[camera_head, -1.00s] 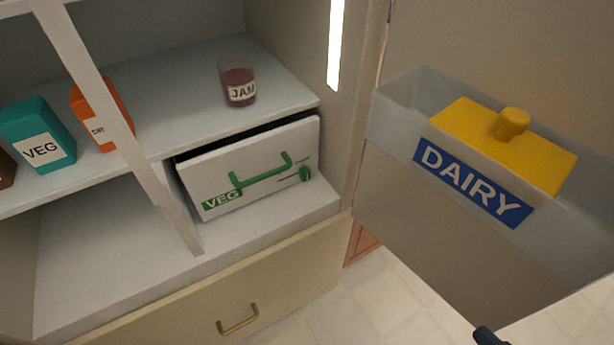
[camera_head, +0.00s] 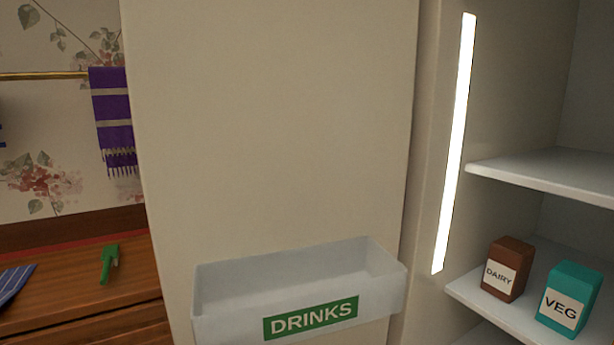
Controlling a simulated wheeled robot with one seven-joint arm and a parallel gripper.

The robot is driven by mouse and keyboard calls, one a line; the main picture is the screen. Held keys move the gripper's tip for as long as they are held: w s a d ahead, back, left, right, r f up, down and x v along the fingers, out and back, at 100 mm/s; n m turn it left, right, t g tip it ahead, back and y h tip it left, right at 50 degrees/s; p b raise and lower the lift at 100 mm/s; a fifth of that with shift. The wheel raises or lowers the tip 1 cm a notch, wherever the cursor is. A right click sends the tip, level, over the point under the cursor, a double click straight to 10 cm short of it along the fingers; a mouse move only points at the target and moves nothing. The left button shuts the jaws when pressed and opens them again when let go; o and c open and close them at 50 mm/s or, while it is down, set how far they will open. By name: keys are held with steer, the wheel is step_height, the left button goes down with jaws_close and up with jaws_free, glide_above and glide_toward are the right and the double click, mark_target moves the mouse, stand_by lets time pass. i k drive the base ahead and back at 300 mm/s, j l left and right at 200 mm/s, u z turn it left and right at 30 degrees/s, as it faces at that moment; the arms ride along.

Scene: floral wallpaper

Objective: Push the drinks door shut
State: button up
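The drinks door (camera_head: 275,130) stands open at the left of the fridge, its beige inner face turned toward me. A translucent bin (camera_head: 225,300) with a green DRINKS label (camera_head: 310,318) is fixed low on it. The bin looks empty as far as I can see into it. The door joins the fridge side near a bright vertical light strip (camera_head: 455,145). My gripper is not in view.
Fridge shelves (camera_head: 550,178) are at the right, with a brown DAIRY carton (camera_head: 507,268) and a teal VEG carton (camera_head: 568,297) on the lower one. Left of the door are a wooden counter (camera_head: 75,295), a green object (camera_head: 109,263) and a hanging purple towel (camera_head: 112,120).

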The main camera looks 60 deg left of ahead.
mark_target(271, 137)
steer(key=k+j, duration=0.75)
steer(key=j, duration=0.85)
steer(key=k+j, duration=0.1)
steer(key=j, duration=0.75)
steer(key=i+j, duration=0.15)
steer(key=j, duration=0.15)
steer(key=i+j, duration=0.1)
steer(key=j, duration=0.25)
steer(key=i+j, duration=0.15)
steer(key=j, duration=0.15)
steer(key=k+l+u, duration=0.1)
steer(key=l+u, duration=0.2)
steer(key=l, duration=0.5)
steer(key=u, duration=1.35)
